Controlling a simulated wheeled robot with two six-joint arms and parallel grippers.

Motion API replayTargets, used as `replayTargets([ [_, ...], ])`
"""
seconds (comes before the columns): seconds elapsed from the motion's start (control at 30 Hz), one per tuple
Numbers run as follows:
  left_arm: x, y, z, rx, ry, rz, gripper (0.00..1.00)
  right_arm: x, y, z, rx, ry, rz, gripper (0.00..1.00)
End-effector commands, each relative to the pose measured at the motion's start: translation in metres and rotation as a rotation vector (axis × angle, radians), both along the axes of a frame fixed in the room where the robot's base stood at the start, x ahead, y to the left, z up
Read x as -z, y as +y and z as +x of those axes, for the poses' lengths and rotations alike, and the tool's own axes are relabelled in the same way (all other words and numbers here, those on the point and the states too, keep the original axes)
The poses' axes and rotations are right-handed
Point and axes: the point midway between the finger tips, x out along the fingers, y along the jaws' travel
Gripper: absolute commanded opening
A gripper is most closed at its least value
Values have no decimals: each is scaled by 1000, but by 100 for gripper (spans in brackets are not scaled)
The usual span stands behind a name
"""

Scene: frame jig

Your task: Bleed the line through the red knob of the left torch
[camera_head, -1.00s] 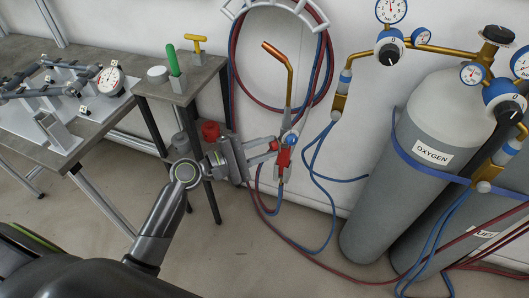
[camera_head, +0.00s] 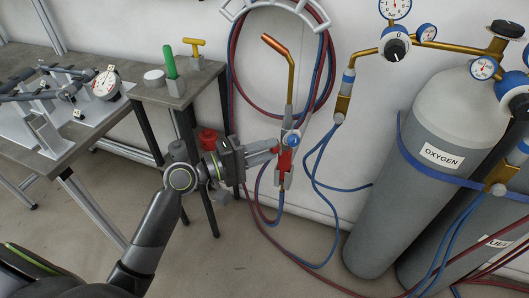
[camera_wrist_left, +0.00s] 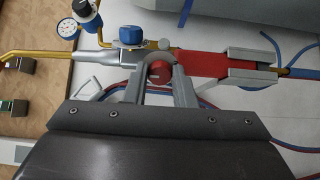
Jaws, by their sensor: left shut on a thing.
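The torch (camera_head: 291,78) hangs upright on the wall, with a brass tip, a red body (camera_head: 285,162) and a blue knob (camera_head: 292,139). In the left wrist view it lies across the top, with its red body (camera_wrist_left: 200,65) and blue knob (camera_wrist_left: 131,36). Its red knob (camera_wrist_left: 160,73) sits between the fingertips of my left gripper (camera_wrist_left: 161,75). In the head view, my left gripper (camera_head: 276,147) reaches the torch from the left and is shut on that knob, which its fingers mostly hide. My right gripper is out of view.
Blue and red hoses (camera_head: 318,175) loop below the torch. An oxygen cylinder (camera_head: 405,190) and a fuel cylinder stand at the right. A small table (camera_head: 150,93) with a green-handled tool (camera_head: 170,62) and a yellow-handled tool (camera_head: 194,46) is at the left, near my arm.

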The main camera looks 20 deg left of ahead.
Motion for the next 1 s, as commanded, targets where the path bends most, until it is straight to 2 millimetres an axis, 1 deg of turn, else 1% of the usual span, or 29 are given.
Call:
replayTargets([
  [0.43,0,0,0,0,-7,8,1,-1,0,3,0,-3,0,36],
  [0.47,0,0,0,0,-6,7,26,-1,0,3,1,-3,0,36],
  [0.6,0,0,0,0,-6,7,45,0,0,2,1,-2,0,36],
  [1.0,0,0,0,0,-5,6,46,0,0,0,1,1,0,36],
])
